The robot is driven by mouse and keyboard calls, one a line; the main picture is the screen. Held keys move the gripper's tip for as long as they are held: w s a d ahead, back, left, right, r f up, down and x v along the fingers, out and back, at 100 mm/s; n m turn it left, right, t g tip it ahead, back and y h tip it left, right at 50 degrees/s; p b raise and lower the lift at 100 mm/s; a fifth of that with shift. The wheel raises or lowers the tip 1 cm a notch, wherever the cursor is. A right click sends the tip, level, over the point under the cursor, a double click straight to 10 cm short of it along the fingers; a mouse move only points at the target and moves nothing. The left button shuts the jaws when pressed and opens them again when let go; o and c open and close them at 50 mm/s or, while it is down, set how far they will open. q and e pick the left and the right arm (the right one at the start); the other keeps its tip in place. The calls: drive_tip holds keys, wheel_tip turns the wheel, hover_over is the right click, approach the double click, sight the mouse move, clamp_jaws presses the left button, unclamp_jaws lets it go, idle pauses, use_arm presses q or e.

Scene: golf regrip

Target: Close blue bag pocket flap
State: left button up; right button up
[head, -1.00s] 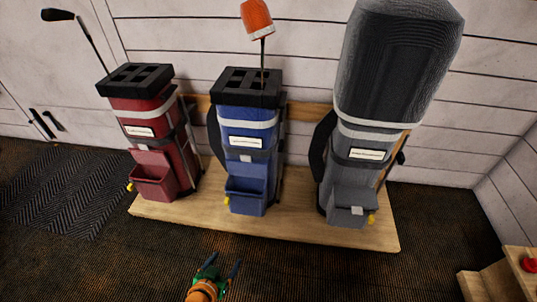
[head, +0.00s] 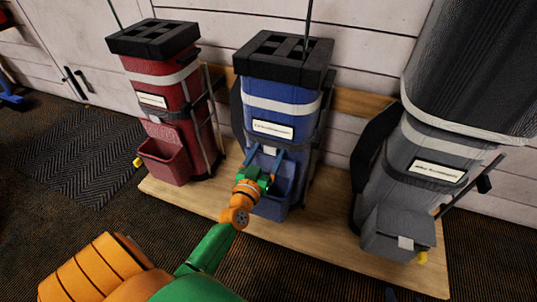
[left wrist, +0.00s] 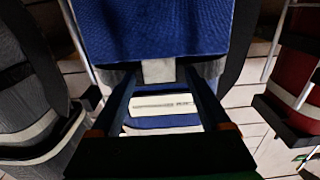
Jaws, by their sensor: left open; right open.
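The blue bag (head: 280,100) stands in the middle of the wooden platform. Its front pocket (head: 272,200) is open at the top. The pocket's flap is raised against the bag, with a pale tab (head: 270,150) at its upper edge. My left gripper (head: 266,160) is in front of the flap, its arm partly covering flap and pocket. In the left wrist view, its two dark fingers are apart, either side of the pale tab (left wrist: 158,71) below the blue flap (left wrist: 155,30). Nothing is held; contact with the flap is unclear. My right gripper is not in view.
The red bag (head: 165,90) with an open pocket stands left. The grey bag (head: 420,140) with its pocket flap (head: 400,228) down stands right. All stand on the wooden platform (head: 320,235) near a white wall. A striped mat (head: 90,160) lies on the floor at left.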

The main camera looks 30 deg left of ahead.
use_arm(q)
drive_tip(key=shift+w, duration=0.3)
clamp_jaws()
idle(1.3)
